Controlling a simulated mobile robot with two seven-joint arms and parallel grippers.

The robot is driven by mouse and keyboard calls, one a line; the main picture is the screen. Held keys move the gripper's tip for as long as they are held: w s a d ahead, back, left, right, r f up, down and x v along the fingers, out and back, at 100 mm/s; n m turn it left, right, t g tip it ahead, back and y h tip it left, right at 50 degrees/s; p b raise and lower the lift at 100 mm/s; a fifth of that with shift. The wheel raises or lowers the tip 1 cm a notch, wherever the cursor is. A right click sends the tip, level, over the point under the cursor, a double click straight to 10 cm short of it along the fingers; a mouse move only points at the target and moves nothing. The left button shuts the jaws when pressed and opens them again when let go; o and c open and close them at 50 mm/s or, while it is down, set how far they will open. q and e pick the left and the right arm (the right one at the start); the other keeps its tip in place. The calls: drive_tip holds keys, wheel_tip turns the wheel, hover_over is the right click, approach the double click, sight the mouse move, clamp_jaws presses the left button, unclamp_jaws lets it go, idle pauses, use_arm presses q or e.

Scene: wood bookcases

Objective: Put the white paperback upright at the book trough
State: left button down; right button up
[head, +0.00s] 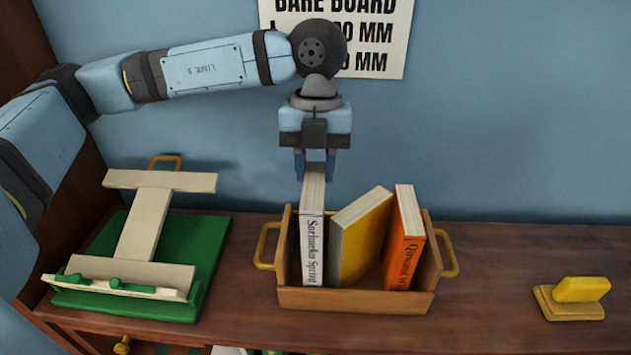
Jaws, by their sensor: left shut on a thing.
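The white paperback (312,235) stands upright in the left end of the wooden book trough (350,300), its spine facing me. My left gripper (315,168) comes down from above and is shut on the top of the white paperback. A yellow book (361,235) leans in the trough to the right of it. An orange book (405,245) stands slightly tilted near the trough's right end. The trough's floor is hidden, so I cannot tell whether the white paperback touches it. My right gripper does not show.
A cream stand on a green base (205,250) is left of the trough. A yellow block-like object (575,300) lies far right on the shelf top (500,260). The trough has yellow side handles (265,247). A printed sign (385,40) hangs behind. Shelf between trough and yellow object is clear.

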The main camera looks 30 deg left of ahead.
use_arm(q)
drive_tip(key=x, duration=0.2)
drive_tip(key=p+x, duration=0.1)
drive_tip(key=x, duration=0.1)
drive_tip(key=shift+w+a, duration=0.15)
drive_tip(key=shift+w, duration=0.25)
drive_tip(key=c, duration=0.8)
unclamp_jaws()
drive_tip(key=shift+f, duration=0.1)
drive_tip(key=b+v, duration=0.2)
drive_tip(key=v, duration=1)
drive_tip(key=shift+b, duration=0.3)
drive_tip(key=shift+s, duration=0.1)
